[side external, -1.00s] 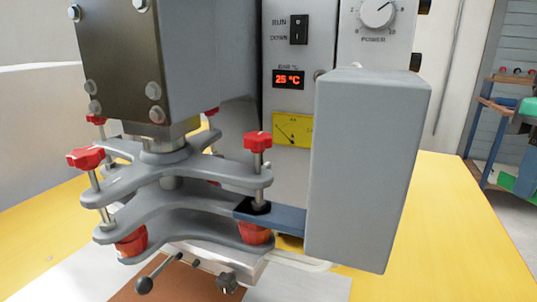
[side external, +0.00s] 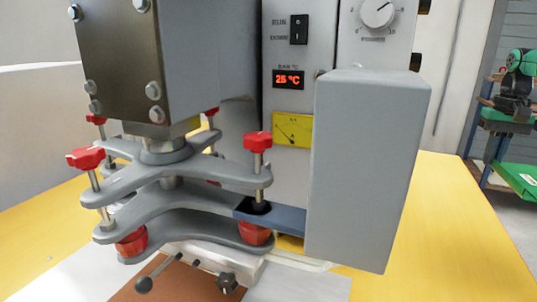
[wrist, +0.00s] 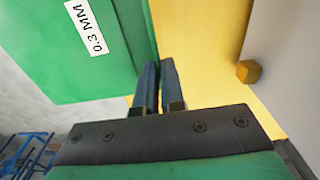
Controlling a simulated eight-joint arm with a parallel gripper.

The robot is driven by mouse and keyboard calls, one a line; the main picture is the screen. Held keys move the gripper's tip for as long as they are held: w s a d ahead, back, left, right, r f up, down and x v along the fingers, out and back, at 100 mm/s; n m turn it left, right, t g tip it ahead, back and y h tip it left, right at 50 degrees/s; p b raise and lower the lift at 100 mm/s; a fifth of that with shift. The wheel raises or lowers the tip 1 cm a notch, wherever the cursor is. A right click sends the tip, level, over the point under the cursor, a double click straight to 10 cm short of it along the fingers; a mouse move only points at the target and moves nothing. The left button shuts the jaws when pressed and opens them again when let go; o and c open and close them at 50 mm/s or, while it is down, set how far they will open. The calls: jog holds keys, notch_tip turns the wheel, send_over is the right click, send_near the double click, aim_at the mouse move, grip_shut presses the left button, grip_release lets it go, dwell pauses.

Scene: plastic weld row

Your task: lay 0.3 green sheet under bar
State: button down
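In the wrist view a green sheet (wrist: 100,62) with a white "0.3 MM" label fills the upper left. My gripper (wrist: 158,70) has its two dark fingers nearly together at the sheet's edge and appears shut on it. How much of the sheet lies between the fingers is hidden. In the side view the pale metal bar (side external: 205,262) sits low beneath the grey clamp plates (side external: 160,215) of the welding machine. No green sheet shows under it there.
A grey box-shaped part (side external: 365,170) stands right of the clamp. The machine's display (side external: 289,79) reads 25 °C. The yellow table (side external: 455,235) is clear at right. A green flat piece (side external: 522,178) shows at the far right.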

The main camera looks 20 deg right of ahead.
send_over(420, 229)
notch_tip(420, 229, down, 12)
jog(key=shift+m, duration=0.4)
notch_tip(420, 229, down, 9)
jog(key=shift+a+r, duration=0.1)
jog(key=shift+r, duration=0.1)
jog(key=shift+f, duration=0.45)
jog(key=c, duration=1.4)
grip_release()
jog(key=shift+f, duration=0.15)
jog(key=o, duration=0.4)
